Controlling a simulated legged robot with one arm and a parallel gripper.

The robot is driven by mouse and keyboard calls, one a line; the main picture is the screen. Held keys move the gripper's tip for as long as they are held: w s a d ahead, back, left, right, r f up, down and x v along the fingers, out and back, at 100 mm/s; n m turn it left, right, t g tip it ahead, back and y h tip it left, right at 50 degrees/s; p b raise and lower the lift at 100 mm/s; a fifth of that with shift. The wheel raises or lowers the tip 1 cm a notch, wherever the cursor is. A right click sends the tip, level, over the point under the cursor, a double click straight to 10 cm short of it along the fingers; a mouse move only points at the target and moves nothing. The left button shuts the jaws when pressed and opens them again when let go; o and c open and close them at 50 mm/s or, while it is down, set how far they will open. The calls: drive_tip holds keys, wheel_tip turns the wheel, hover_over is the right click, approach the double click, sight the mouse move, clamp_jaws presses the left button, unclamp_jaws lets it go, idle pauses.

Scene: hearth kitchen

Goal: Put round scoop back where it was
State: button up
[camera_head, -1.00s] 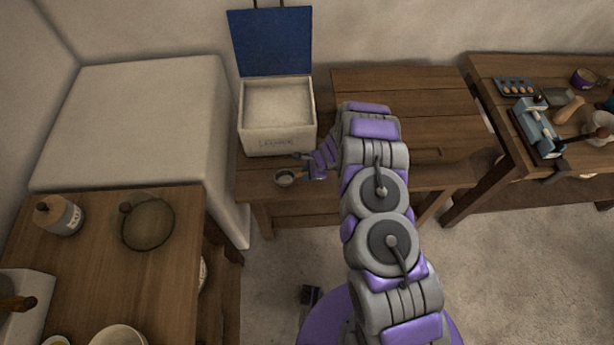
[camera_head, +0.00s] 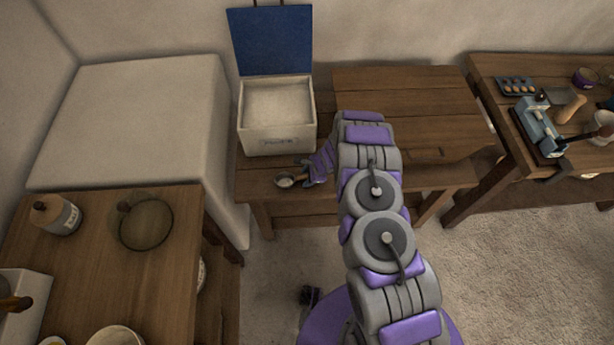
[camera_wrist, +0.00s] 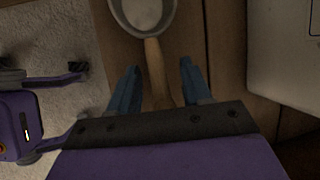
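The round scoop (camera_head: 285,180) has a pale metal bowl and a wooden handle. It appears to lie on the low wooden table (camera_head: 262,191), near its front edge and in front of the flour box. In the wrist view the scoop's bowl (camera_wrist: 142,10) is at the top, cut off by the frame, with the handle pointing toward my gripper (camera_wrist: 160,68). The two blue fingers stand apart on either side of the handle, with a visible gap on each side. In the head view my gripper (camera_head: 306,172) is just right of the scoop, partly hidden by the wrist.
An open white box (camera_head: 278,140) with a raised blue lid (camera_head: 271,41) and pale contents stands behind the scoop. A closed wooden chest (camera_head: 430,100) is to the right.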

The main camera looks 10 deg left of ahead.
drive_tip(key=shift+r, duration=0.15)
drive_tip(key=p+v, duration=0.2)
drive_tip(key=v, duration=1)
drive_tip(key=shift+a+r, duration=0.1)
drive_tip(key=s+r+n+g, duration=0.1)
drive_tip(key=s+r+n, duration=0.25)
drive_tip(key=r, duration=0.55)
drive_tip(key=s+r+n+y, duration=0.15)
drive_tip(key=s+r, duration=0.25)
drive_tip(key=r, duration=0.6)
drive_tip(key=s+r+n+g+h, duration=0.1)
drive_tip(key=s+r+n, duration=0.25)
drive_tip(key=r, duration=0.55)
drive_tip(key=s+d+r+n+h, duration=0.2)
drive_tip(key=s+d+r, duration=0.2)
drive_tip(key=s, duration=0.5)
drive_tip(key=s+d+r+n+h, duration=0.1)
drive_tip(key=s+d+r, duration=0.3)
drive_tip(key=s+d, duration=0.4)
drive_tip(key=s+d+r+n+h, duration=0.2)
drive_tip(key=s+d+r, duration=0.3)
drive_tip(key=s, duration=0.6)
drive_tip(key=shift+d+n+g+h, duration=0.4)
drive_tip(key=shift+d+n, duration=0.15)
drive_tip(key=shift+d, duration=0.3)
